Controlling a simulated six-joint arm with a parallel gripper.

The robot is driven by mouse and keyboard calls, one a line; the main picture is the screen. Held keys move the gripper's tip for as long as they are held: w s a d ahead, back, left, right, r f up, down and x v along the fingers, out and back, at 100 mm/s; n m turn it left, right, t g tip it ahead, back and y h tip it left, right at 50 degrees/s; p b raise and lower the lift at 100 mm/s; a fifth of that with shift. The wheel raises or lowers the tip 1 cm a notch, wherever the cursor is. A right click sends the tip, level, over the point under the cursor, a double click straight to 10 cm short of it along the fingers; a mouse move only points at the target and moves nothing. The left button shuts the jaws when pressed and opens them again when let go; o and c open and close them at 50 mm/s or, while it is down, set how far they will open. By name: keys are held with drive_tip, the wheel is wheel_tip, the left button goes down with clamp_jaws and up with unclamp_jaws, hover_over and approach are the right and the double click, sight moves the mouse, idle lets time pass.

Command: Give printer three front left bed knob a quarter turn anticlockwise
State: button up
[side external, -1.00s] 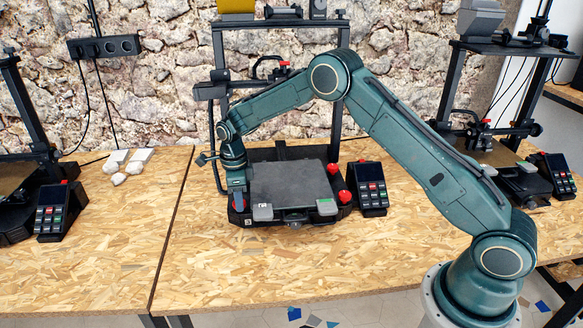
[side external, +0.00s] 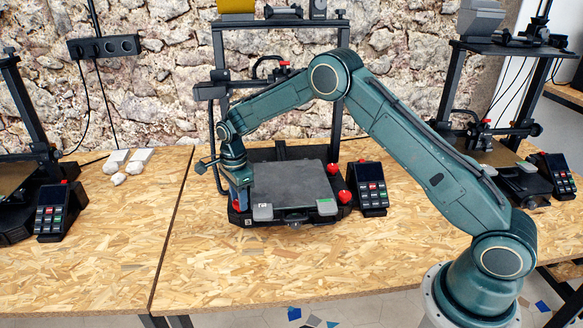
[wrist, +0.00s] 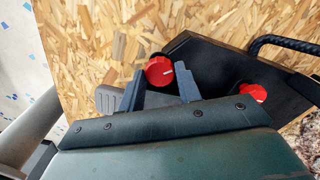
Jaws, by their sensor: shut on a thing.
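Printer three (side external: 268,219) stands in the middle of the bench in the side view, with a dark grey bed (side external: 291,183) and a label at its front left corner. Its front left bed knob (side external: 235,205) is red and partly hidden by my gripper (side external: 238,201). In the wrist view the round red knob (wrist: 158,72) sits between the two fingers of my gripper (wrist: 160,74), which is shut on it. A second red knob on the same side (wrist: 253,92) is clear of the fingers.
Two red knobs (side external: 339,183) are on the bed's right side, beside a keypad unit (side external: 371,188). A grey clip (side external: 263,212) is close to my gripper. Other printers stand left and right. The front bench (side external: 300,265) is clear.

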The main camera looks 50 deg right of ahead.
drive_tip(key=shift+n, duration=1.4)
drive_tip(key=o, duration=1)
drive_tip(key=shift+s, duration=0.15)
